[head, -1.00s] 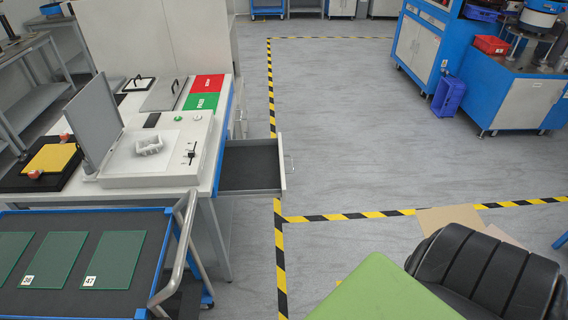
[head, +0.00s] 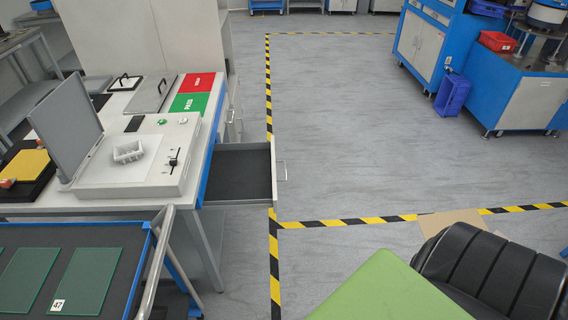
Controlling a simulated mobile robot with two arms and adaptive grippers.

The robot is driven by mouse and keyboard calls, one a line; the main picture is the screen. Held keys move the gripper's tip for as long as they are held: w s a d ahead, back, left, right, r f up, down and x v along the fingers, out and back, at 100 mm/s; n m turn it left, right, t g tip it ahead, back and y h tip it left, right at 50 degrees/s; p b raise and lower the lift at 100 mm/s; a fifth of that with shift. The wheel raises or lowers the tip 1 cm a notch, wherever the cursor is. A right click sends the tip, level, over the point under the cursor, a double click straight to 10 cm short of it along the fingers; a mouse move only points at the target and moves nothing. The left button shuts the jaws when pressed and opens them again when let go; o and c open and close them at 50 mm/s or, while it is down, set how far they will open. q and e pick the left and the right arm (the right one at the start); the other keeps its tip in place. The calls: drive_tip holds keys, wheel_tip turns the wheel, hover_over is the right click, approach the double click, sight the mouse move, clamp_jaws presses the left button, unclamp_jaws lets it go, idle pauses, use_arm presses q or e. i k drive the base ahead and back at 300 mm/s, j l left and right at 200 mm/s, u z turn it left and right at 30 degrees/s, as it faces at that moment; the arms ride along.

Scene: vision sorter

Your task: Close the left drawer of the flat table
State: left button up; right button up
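The flat table (head: 185,190) stands at the left in the head view, with a white top and a blue edge. One drawer (head: 274,165) on its right side is pulled well out. It has a dark, empty-looking inside, a light front and a metal handle (head: 282,170). Farther along the same side, other drawer or door fronts with handles (head: 232,118) look shut. Neither of my grippers shows in the head view, so I cannot see whether they are open or shut.
A blue-framed cart (head: 140,255) with green panels stands in front of the table, its metal handle (head: 160,250) close to the drawer. A green surface (head: 385,290) and black chair (head: 495,265) fill the lower right. The grey floor right of the drawer is clear.

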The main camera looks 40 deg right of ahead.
sight(241, 175)
drive_tip(key=i+l, duration=0.15)
drive_tip(key=l, duration=0.25)
drive_tip(key=i+l, duration=0.15)
drive_tip(key=l, duration=0.25)
drive_tip(key=i+l+z, duration=0.1)
drive_tip(key=l, duration=0.3)
drive_tip(key=i+l, duration=0.4)
drive_tip(key=l, duration=0.35)
drive_tip(key=z, duration=0.05)
